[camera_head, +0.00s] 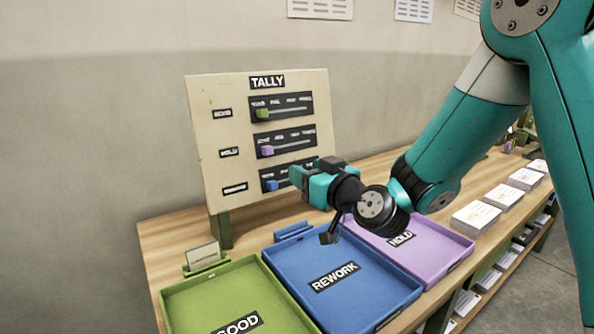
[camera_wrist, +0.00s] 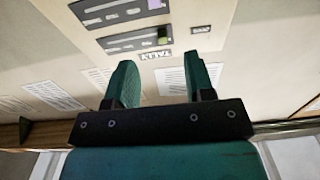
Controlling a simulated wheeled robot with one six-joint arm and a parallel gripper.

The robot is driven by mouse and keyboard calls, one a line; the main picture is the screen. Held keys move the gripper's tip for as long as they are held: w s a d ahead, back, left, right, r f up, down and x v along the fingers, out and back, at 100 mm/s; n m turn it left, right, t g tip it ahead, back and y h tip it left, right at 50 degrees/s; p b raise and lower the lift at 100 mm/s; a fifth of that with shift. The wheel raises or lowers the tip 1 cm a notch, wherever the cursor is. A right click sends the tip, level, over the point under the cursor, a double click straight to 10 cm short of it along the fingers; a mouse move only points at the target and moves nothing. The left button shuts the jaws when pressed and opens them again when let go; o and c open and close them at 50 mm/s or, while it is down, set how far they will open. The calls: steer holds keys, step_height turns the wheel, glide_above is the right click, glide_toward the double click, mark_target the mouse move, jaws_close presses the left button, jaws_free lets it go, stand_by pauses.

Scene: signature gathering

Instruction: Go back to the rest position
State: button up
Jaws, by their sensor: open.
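My gripper (camera_head: 297,184) is in front of the lower part of the tally board (camera_head: 205,135), close to the blue slider (camera_head: 272,185) of the bottom row. I cannot tell whether it touches the board. In the wrist view my gripper (camera_wrist: 160,85) is open, with nothing between its two teal fingers. The board also shows there, upside down, at the top (camera_wrist: 215,15). The green slider (camera_head: 263,114) and the purple slider (camera_head: 267,151) sit at the left of their rows. My gripper and wrist hide part of the bottom row.
Below my wrist lie a green GOOD tray (camera_head: 190,300), a blue REWORK tray (camera_head: 300,262) and a purple HOLD tray (camera_head: 440,245). A small card stands in a green holder (camera_head: 205,265). Several paper stacks (camera_head: 476,216) lie on the right of the wooden table (camera_head: 165,235).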

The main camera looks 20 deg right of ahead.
steer(key=s+a+r+n+g+y+p, duration=0.1)
steer(key=s+a+r+n+g+p, duration=0.1)
steer(key=s+a+g, duration=0.4)
steer(key=s+a+r+n+g+y+p, duration=0.15)
steer(key=s+g, duration=0.25)
steer(key=s, duration=0.4)
steer(key=s+d+g+h+p, duration=0.2)
steer(key=s+d+g+h, duration=0.2)
steer(key=s, duration=1.2)
steer(key=d+g, duration=0.1)
steer(key=g, duration=0.1)
steer(key=shift+s+d+r+g+p, duration=0.2)
steer(key=shift+s+r+g+p, duration=0.1)
steer(key=shift+r+g+p, duration=0.1)
steer(key=shift+m, duration=0.25)
